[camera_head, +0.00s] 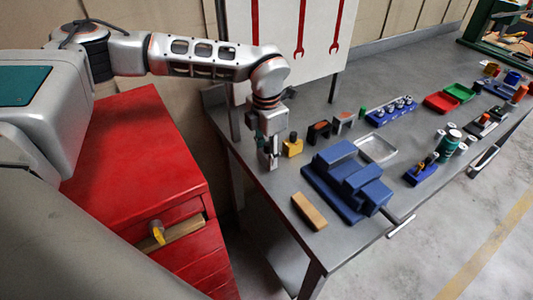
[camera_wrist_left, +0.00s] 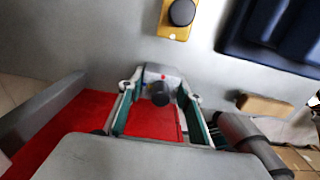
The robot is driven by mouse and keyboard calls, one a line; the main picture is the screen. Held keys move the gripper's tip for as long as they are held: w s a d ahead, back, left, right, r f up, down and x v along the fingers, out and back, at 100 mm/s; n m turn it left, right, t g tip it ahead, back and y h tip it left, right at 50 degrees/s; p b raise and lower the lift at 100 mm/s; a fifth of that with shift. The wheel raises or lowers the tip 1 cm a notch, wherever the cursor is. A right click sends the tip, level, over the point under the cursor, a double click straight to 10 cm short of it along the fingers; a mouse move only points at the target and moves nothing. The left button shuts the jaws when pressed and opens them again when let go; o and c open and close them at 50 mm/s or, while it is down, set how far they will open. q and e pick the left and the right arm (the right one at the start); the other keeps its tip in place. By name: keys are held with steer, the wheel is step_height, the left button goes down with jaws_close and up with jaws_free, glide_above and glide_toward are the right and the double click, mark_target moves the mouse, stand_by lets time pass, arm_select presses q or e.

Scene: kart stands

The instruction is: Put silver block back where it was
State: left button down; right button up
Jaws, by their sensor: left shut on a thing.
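My left gripper (camera_head: 269,154) hangs over the near-left edge of the grey workbench (camera_head: 263,182), just left of a yellow block with a black knob (camera_head: 292,147). In the left wrist view, the left gripper (camera_wrist_left: 160,100) is shut on a silver block (camera_wrist_left: 163,73) with a black knob. In the head view the fingers largely hide the silver block. The yellow block (camera_wrist_left: 174,30) lies just beyond it in the wrist view. Whether the silver block touches the bench I cannot tell. My right gripper is not in view.
A blue stepped block (camera_head: 338,153), a wooden block (camera_head: 309,211), black-and-orange blocks (camera_head: 319,130) and a silver tray (camera_head: 377,149) stand on the bench. A blue rack (camera_head: 374,119) of silver pieces is farther back. A red cabinet (camera_head: 135,150) stands left, apart from the bench.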

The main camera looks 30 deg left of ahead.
arm_select(q)
steer(key=shift+f, duration=0.15)
steer(key=c, duration=1.4)
jaws_free()
step_height(320, 180, up, 12)
steer(key=shift+r, duration=0.2)
